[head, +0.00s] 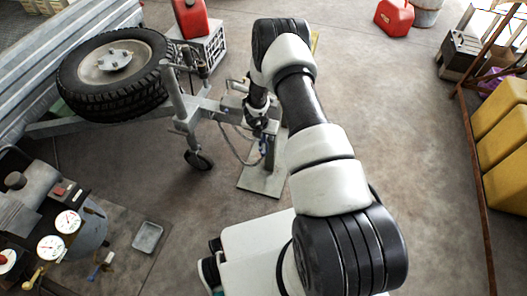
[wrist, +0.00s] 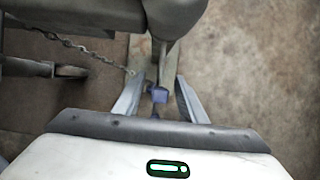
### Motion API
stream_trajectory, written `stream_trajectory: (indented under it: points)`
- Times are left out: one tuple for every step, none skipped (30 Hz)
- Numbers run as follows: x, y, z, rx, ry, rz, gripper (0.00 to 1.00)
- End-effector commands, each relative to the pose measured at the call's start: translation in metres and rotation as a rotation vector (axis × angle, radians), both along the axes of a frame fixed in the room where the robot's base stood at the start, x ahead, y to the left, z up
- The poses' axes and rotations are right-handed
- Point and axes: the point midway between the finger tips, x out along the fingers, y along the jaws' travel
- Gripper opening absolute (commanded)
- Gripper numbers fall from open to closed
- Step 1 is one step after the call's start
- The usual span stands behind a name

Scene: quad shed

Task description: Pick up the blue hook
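In the wrist view, the small blue hook (wrist: 158,95) sits between the two fingers of my gripper (wrist: 159,82), with a gap on each side. The fingers are spread apart and nothing is held. A chain (wrist: 85,50) runs from the upper left toward the hook, beside a grey metal part of the trailer (wrist: 85,15). In the head view a small bit of blue, likely the hook (head: 263,146), shows at the trailer's front; my arm hides much of that area.
The trailer's spare wheel (head: 115,65) and jockey wheel (head: 199,160) stand left of my arm. A flat plate (head: 262,182) lies on the floor below. The floor between is clear.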

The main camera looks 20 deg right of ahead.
Motion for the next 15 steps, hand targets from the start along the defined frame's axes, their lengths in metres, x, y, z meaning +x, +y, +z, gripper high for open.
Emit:
stream_trajectory:
  points:
    - [0.0016,-0.0015,-0.0068,0.0,0.0,0.0,0.38]
    - [0.0025,-0.002,-0.0083,0.0,0.0,0.0,0.38]
    - [0.0036,-0.0026,-0.0096,0.0,-0.002,-0.001,0.38]
    - [0.004,-0.0028,-0.0102,0.0,-0.002,-0.001,0.38]
    - [0.0041,-0.0029,-0.0105,0.0,-0.001,0.0,0.38]
    - [0.0042,-0.003,-0.0103,0.0,-0.001,0.0,0.38]
    - [0.0042,-0.0029,-0.0102,0.0,-0.001,0.0,0.38]
    - [0.0041,-0.0029,-0.01,0.001,-0.001,0.0,0.38]
    - [0.0039,-0.0029,-0.01,0.001,-0.001,0.0,0.38]
    - [0.0039,-0.0029,-0.01,0.001,-0.001,0.0,0.38]
    - [0.0039,-0.0029,-0.01,0.001,-0.001,0.0,0.34]
    - [0.0039,-0.0029,-0.01,0.001,-0.001,0.0,0.27]
    - [0.0039,-0.0029,-0.01,0.001,-0.001,0.0,0.22]
    - [0.0039,-0.0029,-0.0099,0.001,-0.001,0.0,0.17]
    - [0.0039,-0.0029,-0.0099,0.001,-0.001,0.0,0.1]
